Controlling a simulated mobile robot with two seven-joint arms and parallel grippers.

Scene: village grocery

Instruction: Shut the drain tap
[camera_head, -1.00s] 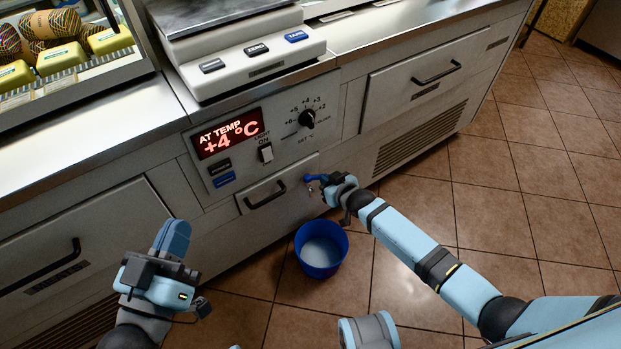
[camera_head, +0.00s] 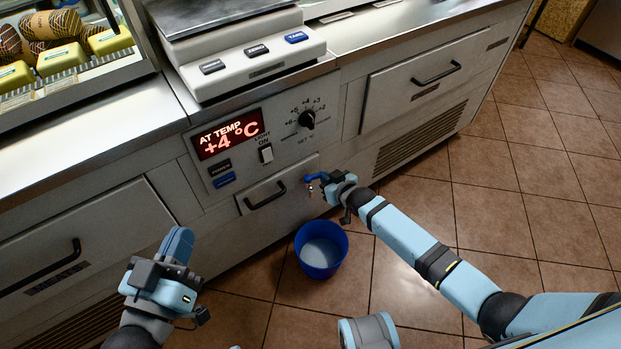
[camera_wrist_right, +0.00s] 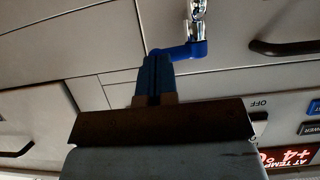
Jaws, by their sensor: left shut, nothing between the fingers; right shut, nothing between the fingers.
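The drain tap (camera_head: 310,188) is on the counter front, right of the small lower drawer, above the bucket. In the right wrist view its chrome body (camera_wrist_right: 198,18) and blue lever (camera_wrist_right: 188,50) show, with the lever reaching left from the body. My right gripper (camera_head: 324,179) is shut and empty at the tap. Its blue fingers (camera_wrist_right: 155,72) end right at the lever's free end; contact cannot be told for certain. My left gripper (camera_head: 178,242) is shut and empty, low in front of the counter, away from the tap.
A blue bucket (camera_head: 321,262) with pale liquid in it stands on the tiled floor below the tap. A drawer handle (camera_head: 265,196) and control panel (camera_head: 228,137) reading +4 °C are nearby. The floor to the right is clear.

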